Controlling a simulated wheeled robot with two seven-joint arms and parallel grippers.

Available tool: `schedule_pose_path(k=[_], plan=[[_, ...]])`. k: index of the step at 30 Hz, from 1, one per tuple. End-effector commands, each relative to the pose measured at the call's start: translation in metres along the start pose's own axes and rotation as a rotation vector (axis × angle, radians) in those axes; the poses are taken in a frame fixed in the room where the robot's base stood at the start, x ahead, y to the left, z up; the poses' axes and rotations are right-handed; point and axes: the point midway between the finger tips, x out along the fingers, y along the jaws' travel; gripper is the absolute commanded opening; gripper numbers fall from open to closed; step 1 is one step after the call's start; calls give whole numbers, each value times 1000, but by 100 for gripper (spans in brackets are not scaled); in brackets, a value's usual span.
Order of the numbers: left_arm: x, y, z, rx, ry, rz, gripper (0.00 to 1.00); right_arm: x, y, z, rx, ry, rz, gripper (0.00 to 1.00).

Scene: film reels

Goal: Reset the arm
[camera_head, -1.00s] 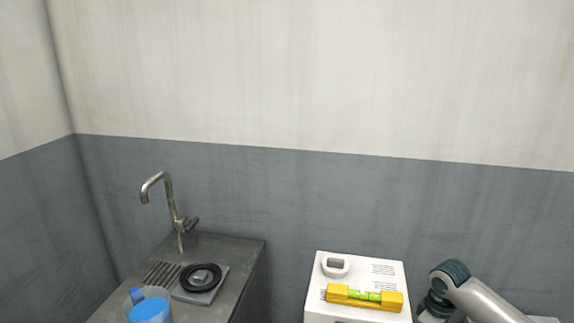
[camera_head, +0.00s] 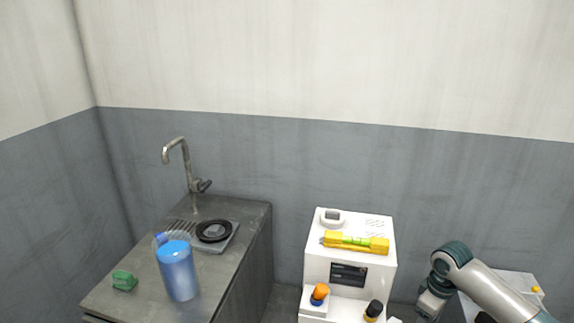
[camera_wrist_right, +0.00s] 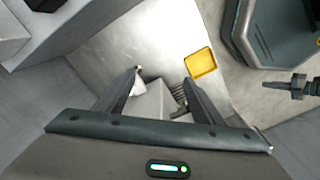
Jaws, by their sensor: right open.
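My right arm comes in from the right in the head view, with its gripper (camera_head: 430,303) pointing down to the right of the white machine. In the right wrist view the right gripper (camera_wrist_right: 162,82) has its two fingers apart, with nothing held between them. Beyond the fingers are a pale metal surface, a white block and a small yellow square piece (camera_wrist_right: 200,64). My left gripper does not show in either view.
A white machine (camera_head: 318,268) carries a yellow spirit level (camera_head: 356,243). On the left, a grey sink counter (camera_head: 133,303) holds a tap (camera_head: 189,165), a black ring-shaped item (camera_head: 214,231), a blue container (camera_head: 179,272) and a green item (camera_head: 124,281). Walls close off the back and left.

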Motion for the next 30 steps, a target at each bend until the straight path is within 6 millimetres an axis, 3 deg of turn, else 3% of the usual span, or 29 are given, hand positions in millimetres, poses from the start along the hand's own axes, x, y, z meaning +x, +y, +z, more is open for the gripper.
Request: schedule_pose_path(k=[8,17,26,30], plan=[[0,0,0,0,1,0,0,9,-12,-2,-11,6,-1,62],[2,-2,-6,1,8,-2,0,30,-43,-5,-36,28,-4,62],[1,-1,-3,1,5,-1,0,63,-103,-7,-60,81,-14,62],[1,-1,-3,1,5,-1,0,82,-149,-2,-58,128,-23,62]])
